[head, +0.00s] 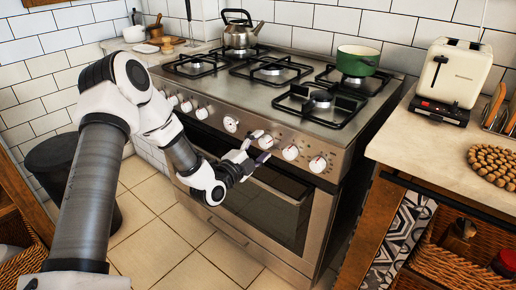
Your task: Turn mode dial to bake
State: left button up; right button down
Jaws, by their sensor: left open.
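The stainless oven (270,205) has a row of several white dials along its front panel. My left gripper (261,146) is open in front of the right half of this row. Its two fingertips are on either side of a white dial (266,142), very close to it; I cannot tell whether they touch it. Another dial (290,152) is just right of the fingers, and one more (317,164) is at the right end. A round face (231,124) is left of the gripper. The dial markings are too small to read, so I cannot tell which is the mode dial. My right gripper is out of view.
The oven door handle (285,193) runs below the panel, partly behind my left gripper. A kettle (241,34) and a green pot (357,60) stand on the hob. A toaster (455,75) is on the right counter. Tiled floor (155,250) is clear before the oven.

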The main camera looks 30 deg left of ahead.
pick_arm(q)
jog(key=s, duration=1.2)
jog(key=shift+a+f, duration=0.2)
jog(key=shift+f, duration=0.15)
